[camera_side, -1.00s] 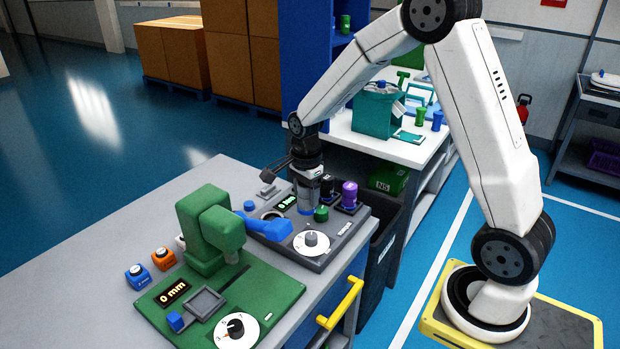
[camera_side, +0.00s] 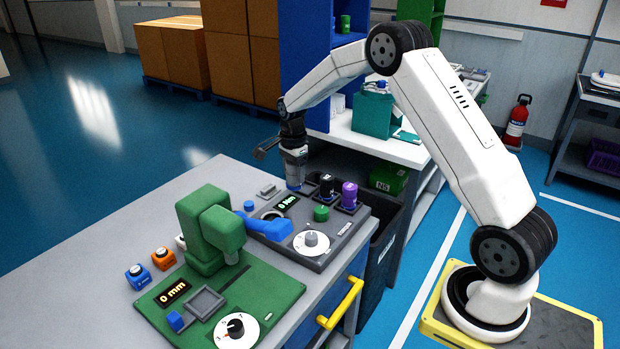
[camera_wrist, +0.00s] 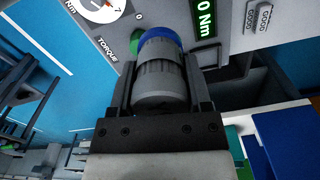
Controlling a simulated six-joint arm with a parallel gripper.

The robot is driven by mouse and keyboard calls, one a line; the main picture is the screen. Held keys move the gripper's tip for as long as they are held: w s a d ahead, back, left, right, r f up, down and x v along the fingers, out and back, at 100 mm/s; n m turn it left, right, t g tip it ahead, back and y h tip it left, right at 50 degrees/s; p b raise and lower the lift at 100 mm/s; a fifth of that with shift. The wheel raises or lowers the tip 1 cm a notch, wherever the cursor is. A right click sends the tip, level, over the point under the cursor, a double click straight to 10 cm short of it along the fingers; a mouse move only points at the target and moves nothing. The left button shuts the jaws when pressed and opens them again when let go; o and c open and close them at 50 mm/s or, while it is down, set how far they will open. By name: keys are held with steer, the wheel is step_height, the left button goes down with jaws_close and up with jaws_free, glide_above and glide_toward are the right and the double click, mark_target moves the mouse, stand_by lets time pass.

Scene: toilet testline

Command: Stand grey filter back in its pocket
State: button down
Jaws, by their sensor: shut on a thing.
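The grey filter (camera_wrist: 160,82) is a ribbed grey cylinder with a blue band at its far end. My gripper (camera_wrist: 161,88) is shut on it, one finger on each side in the wrist view. In the side view the filter (camera_side: 295,178) hangs about upright below my gripper (camera_side: 292,153), over the back edge of the torque tester (camera_side: 345,236). A black filter (camera_side: 327,186) and a purple filter (camera_side: 349,196) stand in pockets at the tester's back right. The pocket area left of the black filter is partly hidden, and I cannot tell its details.
The torque tester has a green knob (camera_side: 321,214), a white dial (camera_side: 311,243), a blue lever (camera_side: 270,227) and a display (camera_side: 287,203). A green press (camera_side: 210,230) stands in front on the grey bench (camera_side: 100,250). A dark bin (camera_side: 385,240) stands right of the bench.

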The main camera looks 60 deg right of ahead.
steer(key=w+d+f, duration=0.2)
steer(key=w+d, duration=0.1)
steer(key=d, duration=0.4)
steer(key=w+d+f, duration=0.2)
steer(key=w+d, duration=0.1)
steer(key=d, duration=0.3)
steer(key=shift+w+d+f, duration=0.2)
steer(key=shift+d+f, duration=0.15)
steer(key=shift+d, duration=0.05)
steer(key=shift+f, duration=0.15)
steer(key=shift+f, duration=3.15)
steer(key=shift+f, duration=0.2)
jaws_free()
steer(key=shift+r, duration=0.1)
